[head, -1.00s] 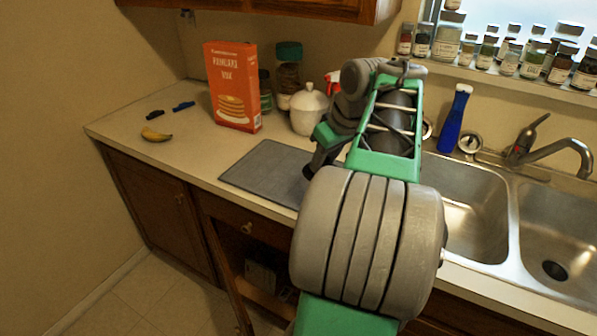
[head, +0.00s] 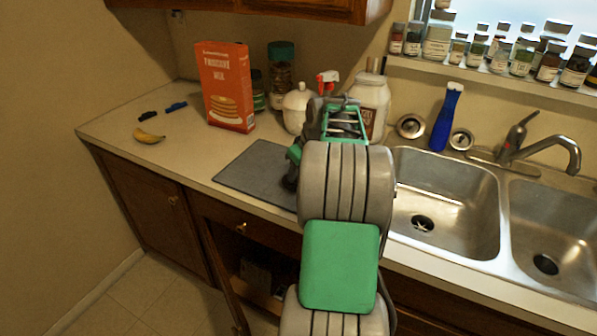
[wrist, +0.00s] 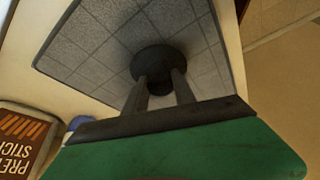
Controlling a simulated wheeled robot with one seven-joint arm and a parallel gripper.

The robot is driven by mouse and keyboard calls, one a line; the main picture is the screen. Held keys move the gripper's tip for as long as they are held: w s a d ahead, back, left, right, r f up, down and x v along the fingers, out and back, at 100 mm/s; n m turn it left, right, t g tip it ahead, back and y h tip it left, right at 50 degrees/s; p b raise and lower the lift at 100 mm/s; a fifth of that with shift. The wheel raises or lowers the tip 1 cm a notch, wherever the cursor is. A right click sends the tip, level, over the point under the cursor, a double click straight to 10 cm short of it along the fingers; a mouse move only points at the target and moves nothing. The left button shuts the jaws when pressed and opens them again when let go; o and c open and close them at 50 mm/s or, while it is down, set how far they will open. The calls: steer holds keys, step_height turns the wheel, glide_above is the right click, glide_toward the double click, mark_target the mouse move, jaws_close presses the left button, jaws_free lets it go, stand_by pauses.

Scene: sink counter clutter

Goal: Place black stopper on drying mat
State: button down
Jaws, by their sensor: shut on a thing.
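The black stopper (wrist: 158,60) is a dark round piece between the two fingers of my gripper (wrist: 159,84) in the wrist view. My gripper is shut on it. The grey drying mat (head: 243,172) lies on the counter left of the sink; its tiled surface also fills much of the wrist view (wrist: 85,45) behind the stopper. The stopper appears over the mat; whether it touches the mat I cannot tell.
The double sink (head: 440,205) is at the right.

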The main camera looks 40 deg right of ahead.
steer(key=shift+f, duration=0.25)
steer(key=c, duration=1)
jaws_free()
steer(key=shift+r, duration=0.1)
steer(key=shift+c, duration=0.2)
steer(key=v, duration=1.2)
steer(key=w+a, duration=0.3)
steer(key=a, duration=1.5)
steer(key=s+a+f, duration=0.5)
steer(key=s+a, duration=0.1)
steer(key=a, duration=0.2)
steer(key=s+a+f+g, duration=0.1)
steer(key=s+a+f, duration=0.4)
steer(key=s+a, duration=0.2)
steer(key=a, duration=0.2)
steer(key=shift+a+n+p, duration=0.3)
steer(key=shift+n+p, duration=0.05)
steer(key=shift+n, duration=0.05)
steer(key=shift+s, duration=0.1)
